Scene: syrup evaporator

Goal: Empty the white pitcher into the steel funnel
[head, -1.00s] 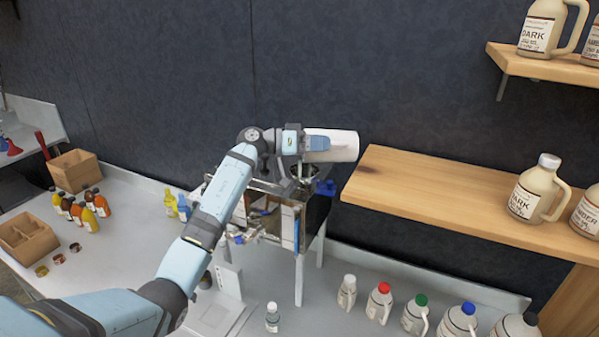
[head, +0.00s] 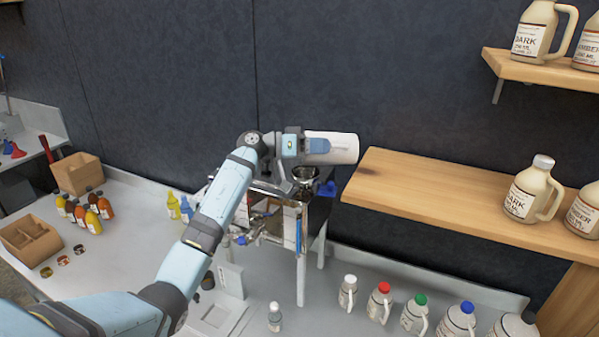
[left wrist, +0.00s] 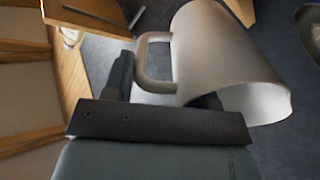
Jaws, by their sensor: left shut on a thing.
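The white pitcher (head: 340,148) is held above the evaporator, tipped over so that it lies about level in the head view. In the left wrist view the pitcher (left wrist: 215,45) shows its side handle, and its open mouth faces the lower right. My left gripper (head: 316,146) is shut on the pitcher; its dark fingers (left wrist: 165,88) are at the handle side, partly hidden. The steel funnel (head: 305,172) is just below the pitcher, on the evaporator's top, apart from it. No liquid stream shows. My right gripper is out of view.
The evaporator (head: 300,225) stands on the grey counter near the dark wall. A wooden shelf (head: 430,190) with jugs is close on the right. Several capped jugs (head: 413,315) line the counter. Wooden boxes (head: 77,173) and small bottles stand left.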

